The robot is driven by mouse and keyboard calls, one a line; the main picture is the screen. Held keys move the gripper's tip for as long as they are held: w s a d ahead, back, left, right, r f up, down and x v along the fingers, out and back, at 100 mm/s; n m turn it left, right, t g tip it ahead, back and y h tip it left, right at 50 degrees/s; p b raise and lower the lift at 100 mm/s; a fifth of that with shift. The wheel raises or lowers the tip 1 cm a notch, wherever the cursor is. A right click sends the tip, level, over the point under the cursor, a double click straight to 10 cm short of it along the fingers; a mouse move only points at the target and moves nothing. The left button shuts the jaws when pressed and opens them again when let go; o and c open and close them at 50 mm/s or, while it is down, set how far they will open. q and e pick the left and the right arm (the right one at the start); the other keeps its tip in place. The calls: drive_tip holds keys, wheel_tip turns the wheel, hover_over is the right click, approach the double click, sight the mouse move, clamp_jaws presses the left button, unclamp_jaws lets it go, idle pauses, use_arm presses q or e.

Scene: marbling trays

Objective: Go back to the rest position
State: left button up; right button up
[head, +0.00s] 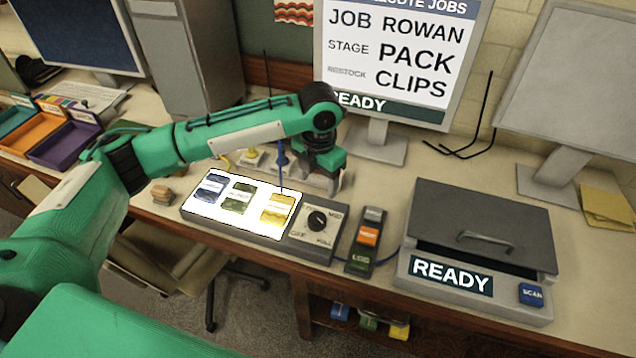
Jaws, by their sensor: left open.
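My left arm reaches in from the left over the desk. My left gripper (318,180) points down behind the right end of a lit panel (268,188). It is open, and I see nothing held between its fingers. The panel carries a blue, a green and a yellow patterned piece (278,209) in a row. A light-coloured rack or stand with small pegs (250,158) is behind the panel, partly hidden by the gripper and forearm. I cannot tell whether the gripper touches it. My right gripper is not in view.
A black dial (317,220), a button strip (368,235) and a grey lidded box (480,235) marked READY stand right of the gripper. A monitor (390,60) reading PACK CLIPS rises behind. Coloured trays (65,143) sit at the left. Bare desk lies between monitor and box.

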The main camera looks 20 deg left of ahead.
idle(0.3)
use_arm(q)
drive_tip(key=s+d+f+n+t+h, duration=0.1)
drive_tip(key=s+d+f+n+h, duration=0.1)
drive_tip(key=s+d+f+n, duration=0.45)
drive_tip(key=s+d+f+n+t+h, duration=0.1)
drive_tip(key=s+d+f+n+h, duration=0.15)
drive_tip(key=s+n, duration=0.55)
drive_tip(key=s+a+f+n+t+y, duration=0.1)
drive_tip(key=s+a+f+n+y, duration=0.15)
drive_tip(key=s+a+n, duration=0.75)
drive_tip(key=s+a+f+n+y, duration=0.2)
drive_tip(key=s+a+f+n, duration=0.3)
drive_tip(key=n, duration=1)
wheel_tip(320, 180, down, 31)
drive_tip(key=s, duration=0.1)
drive_tip(key=s+a+f+g, duration=0.1)
drive_tip(key=s+a+f, duration=0.1)
drive_tip(key=s+f, duration=0.7)
drive_tip(key=s+a+f+m+g, duration=0.1)
drive_tip(key=s+a+f, duration=0.1)
drive_tip(key=s+f, duration=0.7)
drive_tip(key=shift+s, duration=0.4)
